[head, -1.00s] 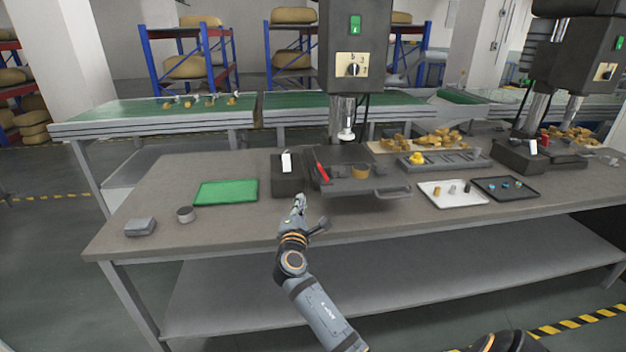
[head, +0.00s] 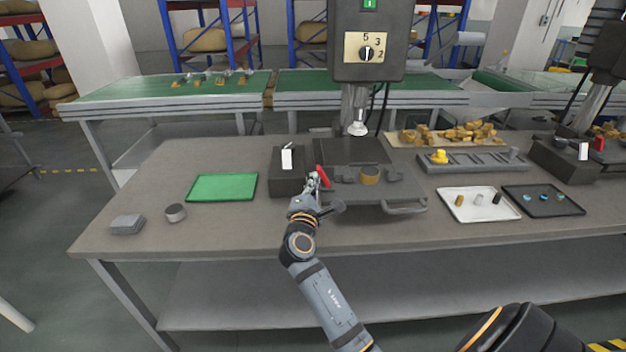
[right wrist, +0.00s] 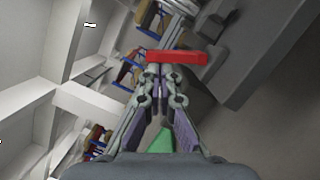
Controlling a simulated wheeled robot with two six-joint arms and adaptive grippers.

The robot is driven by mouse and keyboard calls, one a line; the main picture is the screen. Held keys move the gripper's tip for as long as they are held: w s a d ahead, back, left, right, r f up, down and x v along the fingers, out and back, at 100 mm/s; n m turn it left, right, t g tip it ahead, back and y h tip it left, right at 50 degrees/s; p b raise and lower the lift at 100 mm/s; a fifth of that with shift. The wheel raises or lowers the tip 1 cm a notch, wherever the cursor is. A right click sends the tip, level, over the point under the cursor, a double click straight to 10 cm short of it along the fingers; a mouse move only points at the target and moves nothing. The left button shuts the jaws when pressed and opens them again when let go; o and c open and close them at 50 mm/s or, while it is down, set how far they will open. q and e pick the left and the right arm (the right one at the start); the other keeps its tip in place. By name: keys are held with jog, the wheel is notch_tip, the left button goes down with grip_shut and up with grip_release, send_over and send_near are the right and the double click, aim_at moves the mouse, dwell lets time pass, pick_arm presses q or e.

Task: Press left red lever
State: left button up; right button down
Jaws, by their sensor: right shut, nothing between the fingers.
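The left red lever (head: 323,176) is at the left side of the dark press base (head: 350,151) in the head view. My right gripper (head: 313,181) is shut and empty, with its fingertips at the lever and hiding part of it. In the right wrist view the red lever (right wrist: 180,57) lies crosswise just beyond the closed fingertips (right wrist: 161,66). Whether they touch it, I cannot tell for sure. My left gripper is not in view.
A dark box with a white switch (head: 287,157) stands close left of the lever. A green tray (head: 222,187) lies further left. A press head (head: 366,50) hangs above the base. A white tray (head: 478,204) and a black tray (head: 543,201) lie to the right. The front table edge is mostly clear.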

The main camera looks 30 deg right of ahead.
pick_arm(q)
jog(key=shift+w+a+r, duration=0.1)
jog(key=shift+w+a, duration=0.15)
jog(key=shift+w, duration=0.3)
pick_arm(e)
jog(key=shift+w, duration=0.25)
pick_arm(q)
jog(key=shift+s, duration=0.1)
pick_arm(e)
jog(key=shift+m, duration=0.3)
